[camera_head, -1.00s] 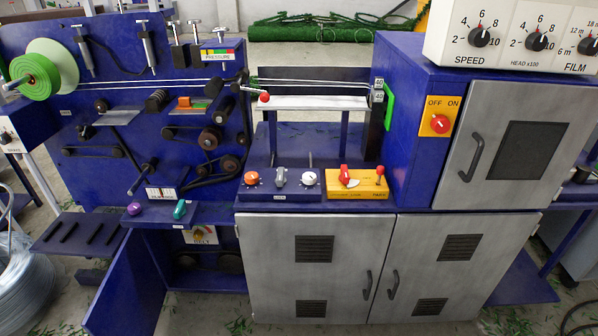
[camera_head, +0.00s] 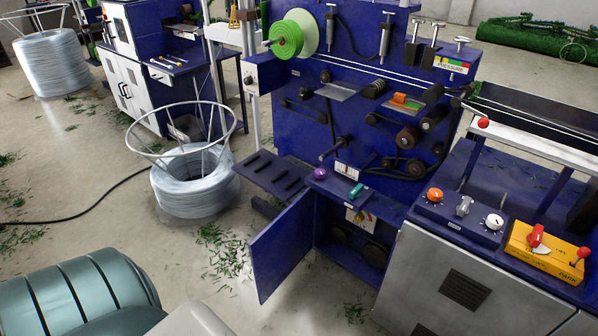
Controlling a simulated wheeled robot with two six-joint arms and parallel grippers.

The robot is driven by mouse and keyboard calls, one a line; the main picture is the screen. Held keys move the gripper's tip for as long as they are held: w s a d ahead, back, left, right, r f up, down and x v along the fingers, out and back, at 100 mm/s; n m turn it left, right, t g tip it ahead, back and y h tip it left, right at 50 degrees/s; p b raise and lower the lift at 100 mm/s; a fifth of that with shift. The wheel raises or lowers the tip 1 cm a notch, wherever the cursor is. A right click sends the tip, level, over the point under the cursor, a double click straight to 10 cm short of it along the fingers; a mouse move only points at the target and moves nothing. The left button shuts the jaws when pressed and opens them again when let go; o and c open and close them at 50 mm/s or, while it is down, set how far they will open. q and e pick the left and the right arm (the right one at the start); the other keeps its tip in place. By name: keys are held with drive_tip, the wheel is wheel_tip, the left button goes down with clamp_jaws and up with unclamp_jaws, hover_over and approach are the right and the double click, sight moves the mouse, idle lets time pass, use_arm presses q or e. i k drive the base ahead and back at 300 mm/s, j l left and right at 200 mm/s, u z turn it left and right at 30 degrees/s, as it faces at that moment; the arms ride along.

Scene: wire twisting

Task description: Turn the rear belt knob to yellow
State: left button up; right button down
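A small pale panel (camera_head: 368,220) with a knob (camera_head: 358,216) shows inside the open lower compartment of the blue machine. The knob is tiny here; its yellowish part shows, but I cannot tell which colour it points at. The compartment's blue door (camera_head: 282,248) stands open to the left. Dark round pulleys (camera_head: 375,253) sit below the panel. Above the opening, a ledge carries a purple knob (camera_head: 320,173) and a teal knob (camera_head: 356,190). Neither of my grippers is in view.
A wire coil in a stand (camera_head: 195,185) stands left of the machine, with a black cable on the floor beside it. A dark slotted shelf (camera_head: 272,174) juts out left of the compartment. Open floor (camera_head: 190,270) with green scraps lies in front of the door.

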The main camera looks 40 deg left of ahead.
sight(359, 218)
drive_tip(key=j+z, duration=0.15)
drive_tip(key=j, duration=1.2)
drive_tip(key=j+z, duration=0.2)
drive_tip(key=j, duration=1.15)
drive_tip(key=j+z, duration=0.15)
drive_tip(key=j, duration=1.2)
drive_tip(key=l, duration=2.2)
